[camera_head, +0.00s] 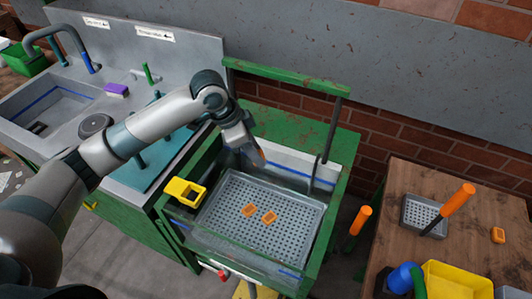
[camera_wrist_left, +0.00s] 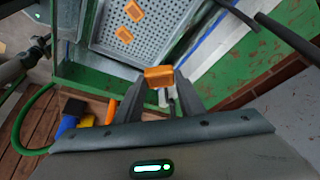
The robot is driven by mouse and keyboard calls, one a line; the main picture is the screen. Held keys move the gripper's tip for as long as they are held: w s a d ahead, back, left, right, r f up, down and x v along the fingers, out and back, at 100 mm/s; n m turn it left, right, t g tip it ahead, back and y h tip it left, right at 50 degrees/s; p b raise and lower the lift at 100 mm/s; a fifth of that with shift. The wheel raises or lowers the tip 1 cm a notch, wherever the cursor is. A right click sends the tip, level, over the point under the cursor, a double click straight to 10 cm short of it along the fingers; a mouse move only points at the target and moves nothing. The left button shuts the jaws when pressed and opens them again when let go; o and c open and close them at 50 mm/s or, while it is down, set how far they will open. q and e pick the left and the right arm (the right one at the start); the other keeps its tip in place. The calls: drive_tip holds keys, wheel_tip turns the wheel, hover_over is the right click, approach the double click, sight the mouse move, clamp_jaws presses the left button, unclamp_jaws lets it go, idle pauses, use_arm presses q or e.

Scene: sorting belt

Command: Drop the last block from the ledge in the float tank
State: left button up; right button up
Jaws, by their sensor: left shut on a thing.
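My left gripper (camera_head: 257,153) is shut on an orange block (camera_head: 262,155). It holds the block above the back part of the green-framed tank (camera_head: 338,184), near its rear wall. In the left wrist view the block (camera_wrist_left: 158,76) sits between the fingertips (camera_wrist_left: 162,84). Two more orange blocks (camera_head: 249,210) (camera_head: 268,217) lie apart on the grey perforated tray (camera_head: 228,186) inside the tank; the wrist view also shows them (camera_wrist_left: 133,11) (camera_wrist_left: 124,35). The green ledge (camera_head: 267,121) behind the tank shows no block on its visible part. My right gripper is not in view.
A yellow bin (camera_head: 185,191) sits at the tank's left rim. A green bar (camera_head: 285,75) on dark posts stands behind the tank. A sink counter (camera_head: 60,105) is on the left. A wooden table (camera_head: 480,235) with a yellow crate (camera_head: 457,280) is on the right.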

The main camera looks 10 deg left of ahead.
use_arm(q)
drive_tip(key=m+p, duration=0.1)
drive_tip(key=d+f+m+g, duration=0.1)
drive_tip(key=m, duration=0.1)
drive_tip(key=d+m+p, duration=0.1)
drive_tip(key=shift+w+f+m+g+h+p, duration=0.25)
drive_tip(key=shift+m+g+h+p, duration=0.05)
drive_tip(key=shift+m+g+p, duration=0.1)
drive_tip(key=shift+d+f+m+g+p, duration=0.25)
drive_tip(key=shift+f+m+p, duration=0.15)
drive_tip(key=shift+m, duration=0.35)
drive_tip(key=shift+d+f+m+g+p, duration=0.25)
drive_tip(key=shift+f+m, duration=0.2)
drive_tip(key=shift+m, duration=0.3)
wheel_tip(320, 180, down, 10)
drive_tip(key=b, duration=0.9)
drive_tip(key=shift+a, duration=0.1)
drive_tip(key=o, duration=1.1)
